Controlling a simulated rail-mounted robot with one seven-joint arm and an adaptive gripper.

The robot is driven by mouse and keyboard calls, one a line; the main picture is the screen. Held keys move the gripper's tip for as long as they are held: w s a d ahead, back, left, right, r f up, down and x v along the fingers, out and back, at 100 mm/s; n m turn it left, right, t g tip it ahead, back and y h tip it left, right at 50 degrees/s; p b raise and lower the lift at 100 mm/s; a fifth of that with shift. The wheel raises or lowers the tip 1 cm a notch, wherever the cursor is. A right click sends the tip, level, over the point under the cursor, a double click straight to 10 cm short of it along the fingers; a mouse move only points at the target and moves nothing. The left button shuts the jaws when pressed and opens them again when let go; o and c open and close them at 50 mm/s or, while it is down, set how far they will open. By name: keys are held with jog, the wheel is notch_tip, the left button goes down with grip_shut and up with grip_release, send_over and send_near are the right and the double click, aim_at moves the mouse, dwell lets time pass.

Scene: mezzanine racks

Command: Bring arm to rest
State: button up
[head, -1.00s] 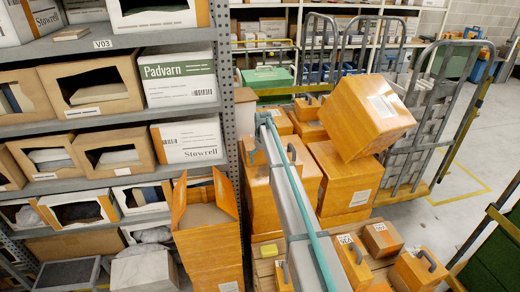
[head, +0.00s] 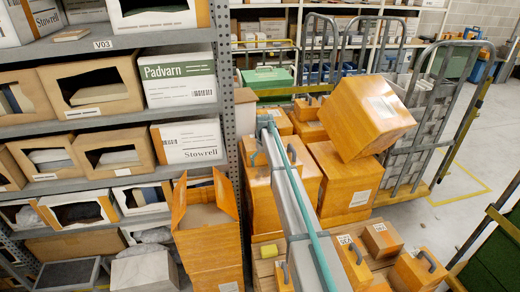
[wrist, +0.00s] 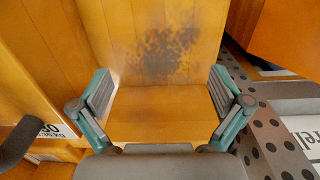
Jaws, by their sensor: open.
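My gripper (wrist: 160,96) is open in the wrist view, with one grey pad at the left and one at the right. Nothing is held between the pads. Behind and below them are orange box panels (wrist: 155,30), one with a dark speckled patch. I cannot tell how far the panels are from the fingertips. In the head view my grey arm with its teal strip reaches up from the bottom over the orange boxes; its gripper cannot be made out there.
An open orange box (head: 208,240) stands left of my arm, beside the shelf rack (head: 226,100). A large tilted orange box (head: 365,115) lies on others at the right. Small handled boxes (head: 418,270) are at front right. Clear floor (head: 470,160) shows at far right.

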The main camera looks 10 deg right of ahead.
notch_tip(320, 180, up, 12)
jog(key=p, duration=0.4)
jog(key=shift+r, duration=0.25)
dwell(0.3)
